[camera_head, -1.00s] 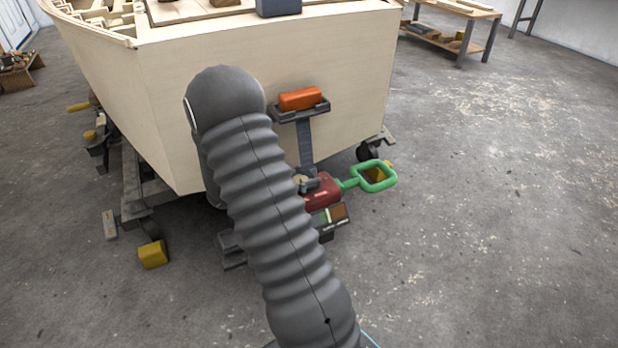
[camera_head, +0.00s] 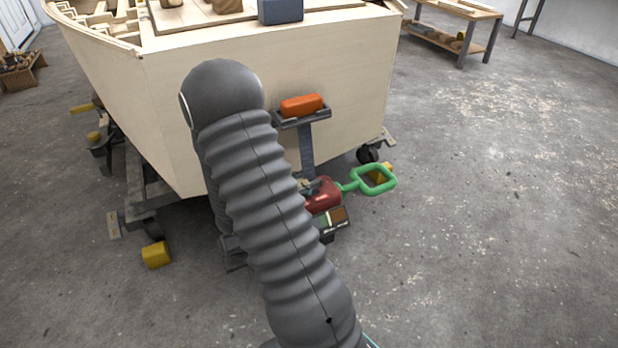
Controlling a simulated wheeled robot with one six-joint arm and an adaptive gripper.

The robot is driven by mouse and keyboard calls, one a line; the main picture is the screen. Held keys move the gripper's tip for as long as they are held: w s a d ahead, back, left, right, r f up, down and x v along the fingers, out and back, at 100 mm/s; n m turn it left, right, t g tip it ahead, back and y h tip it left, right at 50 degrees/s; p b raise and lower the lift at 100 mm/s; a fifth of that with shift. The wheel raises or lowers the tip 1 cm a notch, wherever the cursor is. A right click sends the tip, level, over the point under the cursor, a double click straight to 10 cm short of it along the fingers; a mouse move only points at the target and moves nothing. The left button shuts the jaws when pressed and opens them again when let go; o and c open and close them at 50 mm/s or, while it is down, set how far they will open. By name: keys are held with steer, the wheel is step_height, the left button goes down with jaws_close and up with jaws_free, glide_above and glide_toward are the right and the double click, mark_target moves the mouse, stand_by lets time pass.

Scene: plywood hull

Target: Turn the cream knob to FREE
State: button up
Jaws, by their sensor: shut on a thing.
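The cream knob (camera_head: 303,183) shows only as a small pale patch beside the red housing (camera_head: 323,196), mostly covered by my arm. A green loop handle (camera_head: 373,180) sticks out to the right of the housing. A small plate with green, pale and brown patches (camera_head: 336,218) sits below it; I cannot read it or tell where the knob points. A dark bit of my gripper (camera_head: 312,185) shows at the knob. The gripper is shut on the knob, but its fingers are largely hidden behind my ribbed arm.
The plywood hull (camera_head: 270,75) stands behind, on a wheeled cradle. An orange block (camera_head: 301,105) sits on a dark bracket above the housing. Yellow blocks, including one at the left (camera_head: 156,254), lie on the floor. The floor at right is clear, with a bench (camera_head: 450,38) farther back.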

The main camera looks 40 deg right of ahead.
steer(key=n+t, duration=0.2)
steer(key=t, duration=0.1)
steer(key=n+t+b, duration=0.1)
steer(key=t, duration=0.1)
steer(key=shift+w+f, duration=0.15)
steer(key=shift+w, duration=0.1)
steer(key=shift+w+a+n+t+y+b, duration=0.15)
steer(key=shift+n+t+y+b, duration=0.2)
steer(key=shift+n+t, duration=0.35)
steer(key=shift+w+d+n+t+y+b, duration=0.15)
steer(key=shift+n+t+y, duration=0.3)
steer(key=shift+t, duration=0.45)
steer(key=shift+c, duration=0.2)
steer(key=shift+a, duration=0.1)
steer(key=o, duration=0.9)
steer(key=shift+o, duration=0.2)
steer(key=shift+r, duration=0.25)
step_height(320, 180, up, 10)
steer(key=shift+f, duration=0.15)
